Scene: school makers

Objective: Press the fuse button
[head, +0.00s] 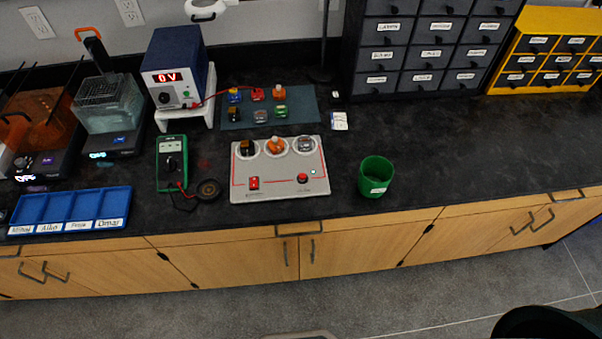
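A light grey panel (277,172) lies on the dark counter near the middle of the head view. A round red button (302,178) sits at its lower right, with a small white dot just beside it. A red rocker-like switch (254,183) sits at its lower left. Red lines run across the panel. Three round white seats along its back edge hold a black-and-yellow part (247,147), an orange part (275,145) and a grey part (305,144). The labels are too small to read. Neither of my grippers is in view.
A green cup (376,177) stands right of the panel. A green meter (171,162) and a blue tray (70,211) are left. Behind are a power supply (178,66) reading 0 V, a mat (290,115) with several small parts, and drawer cabinets (424,50). The right counter is clear.

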